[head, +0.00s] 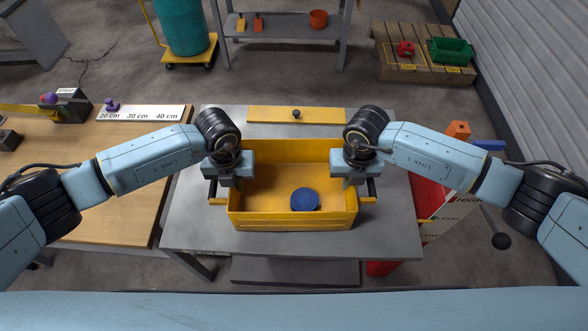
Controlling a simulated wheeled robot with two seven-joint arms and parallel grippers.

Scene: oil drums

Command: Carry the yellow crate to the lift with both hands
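The yellow crate (292,222) stands on a grey table, with a round blue lidded thing (305,199) inside it. My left gripper (218,192) points down at the crate's left side, by a small yellow handle there. My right gripper (364,190) is at the matching handle on the right side. The wrists hide part of the handles and fingers, so I cannot tell whether either gripper is shut on its handle. Nothing in view is clearly the lift.
The grey table (190,222) has a yellow panel with a black knob (296,114) behind the crate. A wooden table (110,215) adjoins on the left. A red and white unit (432,205) stands at the right. A pallet (424,65) and shelf (285,27) stand further back.

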